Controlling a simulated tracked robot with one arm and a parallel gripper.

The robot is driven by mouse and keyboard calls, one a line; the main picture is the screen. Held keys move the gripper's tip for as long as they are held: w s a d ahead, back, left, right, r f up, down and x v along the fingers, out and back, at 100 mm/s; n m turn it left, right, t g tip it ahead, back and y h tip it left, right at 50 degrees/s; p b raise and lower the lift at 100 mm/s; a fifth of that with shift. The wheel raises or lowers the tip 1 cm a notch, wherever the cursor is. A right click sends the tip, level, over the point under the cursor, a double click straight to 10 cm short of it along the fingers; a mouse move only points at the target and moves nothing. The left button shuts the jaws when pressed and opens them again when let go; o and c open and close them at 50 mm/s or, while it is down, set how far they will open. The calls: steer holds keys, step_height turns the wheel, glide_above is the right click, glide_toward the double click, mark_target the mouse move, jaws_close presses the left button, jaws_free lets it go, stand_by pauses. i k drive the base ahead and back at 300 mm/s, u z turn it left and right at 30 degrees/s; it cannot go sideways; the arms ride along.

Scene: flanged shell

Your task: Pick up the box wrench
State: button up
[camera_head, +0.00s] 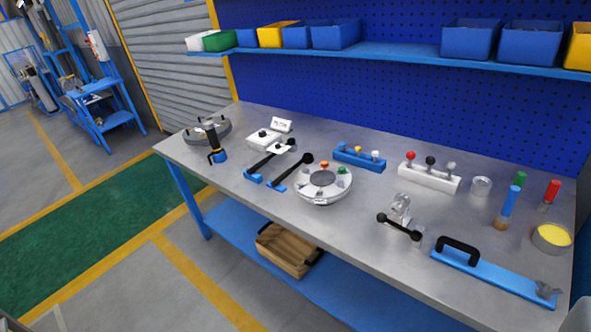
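I see no item that I can surely name as the box wrench. Two long black bar-shaped tools with blue ends lie on the grey workbench (375,215) left of its middle: one black bar (262,163) reaches towards a small white plate, and the other black bar (291,172) ends in a round black knob. They lie side by side, apart.
White (428,178) and blue (357,158) knobbed blocks, a clamp-like fixture (399,214) and a blue bar with a black handle (492,273) are to the right. A shelf (400,60) with bins overhangs the back.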

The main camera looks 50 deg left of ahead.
mark_target(293, 170)
steer(key=u, duration=1.7)
